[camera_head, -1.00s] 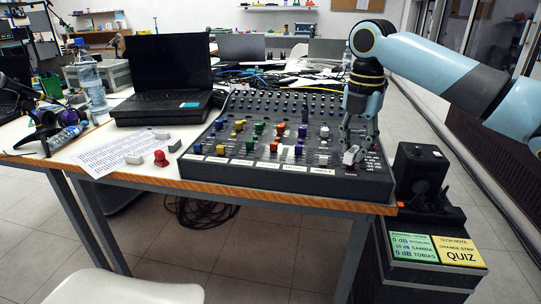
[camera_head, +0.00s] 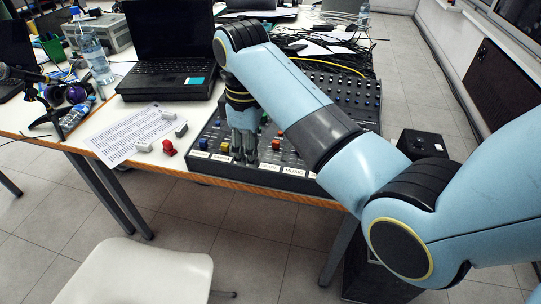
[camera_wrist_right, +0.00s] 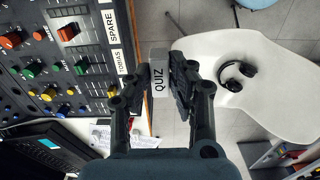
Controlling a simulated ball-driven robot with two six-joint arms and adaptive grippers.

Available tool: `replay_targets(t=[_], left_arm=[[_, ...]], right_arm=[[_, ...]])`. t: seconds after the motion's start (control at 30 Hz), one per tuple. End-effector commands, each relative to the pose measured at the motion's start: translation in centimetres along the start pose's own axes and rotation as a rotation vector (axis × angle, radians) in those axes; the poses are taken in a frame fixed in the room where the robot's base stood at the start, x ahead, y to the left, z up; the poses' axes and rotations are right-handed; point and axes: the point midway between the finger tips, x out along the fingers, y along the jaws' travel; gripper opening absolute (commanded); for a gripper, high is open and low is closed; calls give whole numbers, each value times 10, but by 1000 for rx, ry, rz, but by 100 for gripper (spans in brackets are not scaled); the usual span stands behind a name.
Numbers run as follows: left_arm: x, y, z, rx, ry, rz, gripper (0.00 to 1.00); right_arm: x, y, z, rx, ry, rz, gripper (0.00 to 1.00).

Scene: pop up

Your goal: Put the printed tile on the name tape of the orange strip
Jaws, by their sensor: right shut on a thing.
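The printed tile (camera_wrist_right: 159,77) is a small grey block whose white face reads QUIZ. My right gripper (camera_head: 243,158) is shut on it, as the right wrist view shows. The gripper hangs over the front part of the mixing desk (camera_head: 203,133), near its left-middle tapes; the tile cannot be made out in the head view. The orange fader knob (camera_head: 276,145) is just right of the gripper, with a white name tape (camera_head: 268,166) below it. In the right wrist view an orange knob (camera_wrist_right: 68,32) lines up with the tape SPARE (camera_wrist_right: 111,27); beside it is the tape TOBIAS (camera_wrist_right: 121,62). My left gripper is out of view.
A printed sheet (camera_head: 125,135), a red piece (camera_head: 169,148) and small white and grey blocks lie left of the desk. A laptop (camera_head: 165,85) stands behind. A white chair (camera_head: 135,275) is in front. My right arm hides the desk's right part.

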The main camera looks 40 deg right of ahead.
Motion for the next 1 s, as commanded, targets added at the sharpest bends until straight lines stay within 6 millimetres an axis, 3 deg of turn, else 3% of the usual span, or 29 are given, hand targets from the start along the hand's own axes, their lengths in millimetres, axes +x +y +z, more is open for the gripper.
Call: replay_targets(t=[0.2,0.37,0.47,0.73,1.0], left_arm=[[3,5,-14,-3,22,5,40],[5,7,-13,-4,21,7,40],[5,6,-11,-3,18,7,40],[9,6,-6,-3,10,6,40],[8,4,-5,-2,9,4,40]], right_arm=[[33,53,17,1,-3,1,3],[47,75,23,0,0,0,3],[51,79,25,-1,0,-2,3],[88,79,25,-2,0,-2,3],[90,79,25,-3,1,-1,3]])
